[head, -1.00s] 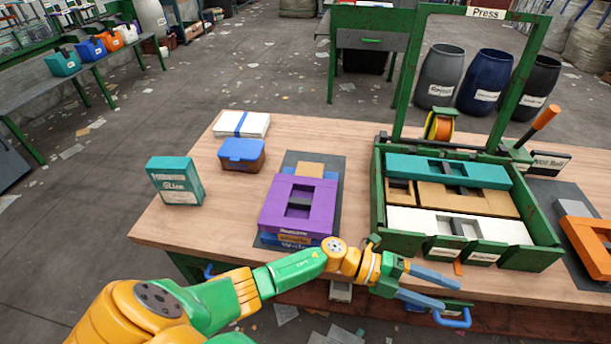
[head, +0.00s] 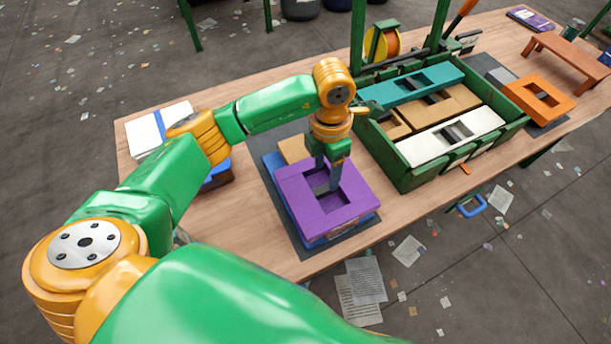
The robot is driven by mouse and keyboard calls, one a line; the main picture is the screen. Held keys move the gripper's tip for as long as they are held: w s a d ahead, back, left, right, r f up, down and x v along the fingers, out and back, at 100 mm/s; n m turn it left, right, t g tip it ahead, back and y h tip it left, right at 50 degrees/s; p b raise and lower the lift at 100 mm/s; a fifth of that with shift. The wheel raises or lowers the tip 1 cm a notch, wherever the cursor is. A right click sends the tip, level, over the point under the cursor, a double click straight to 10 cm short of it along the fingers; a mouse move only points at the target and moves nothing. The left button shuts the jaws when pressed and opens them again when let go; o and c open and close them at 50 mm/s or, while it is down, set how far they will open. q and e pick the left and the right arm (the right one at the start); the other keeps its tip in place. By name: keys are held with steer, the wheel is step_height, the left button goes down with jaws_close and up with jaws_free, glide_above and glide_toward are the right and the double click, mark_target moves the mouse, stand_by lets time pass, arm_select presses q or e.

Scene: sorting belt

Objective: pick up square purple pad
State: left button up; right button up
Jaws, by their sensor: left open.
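The square purple pad (head: 345,213) has a square hole in its middle. It lies on top of a stack, with a blue piece (head: 327,241) and a tan piece (head: 294,148) showing at its edges. My left gripper (head: 329,181) points down over the pad, its fingers a little apart with nothing between them. The fingertips are at the pad's hole; I cannot tell whether they touch its edges. My left arm hides part of the table to the left. My right gripper is not in view.
The stack stands on a dark mat (head: 372,222). A green crate (head: 411,181) with teal, tan and white pads stands close to the right. An orange square pad (head: 565,100) lies farther right. A white pack (head: 145,138) lies behind my arm at left.

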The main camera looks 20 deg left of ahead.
mark_target(322, 189)
arm_select(q)
steer(key=shift+a+f+y+p, duration=0.3)
steer(key=shift+a+f+p, duration=0.1)
steer(key=shift+a, duration=0.35)
steer(key=f, duration=0.2)
steer(key=d+f+p, duration=0.1)
steer(key=f, duration=0.2)
steer(key=shift+s+d+f+p, duration=0.15)
steer(key=shift+d+f+p, duration=0.1)
steer(key=shift+f+p, duration=0.1)
steer(key=shift+a+f, duration=0.1)
steer(key=shift+f, duration=0.05)
steer(key=shift+a, duration=0.1)
steer(key=shift+c, duration=0.8)
jaws_close()
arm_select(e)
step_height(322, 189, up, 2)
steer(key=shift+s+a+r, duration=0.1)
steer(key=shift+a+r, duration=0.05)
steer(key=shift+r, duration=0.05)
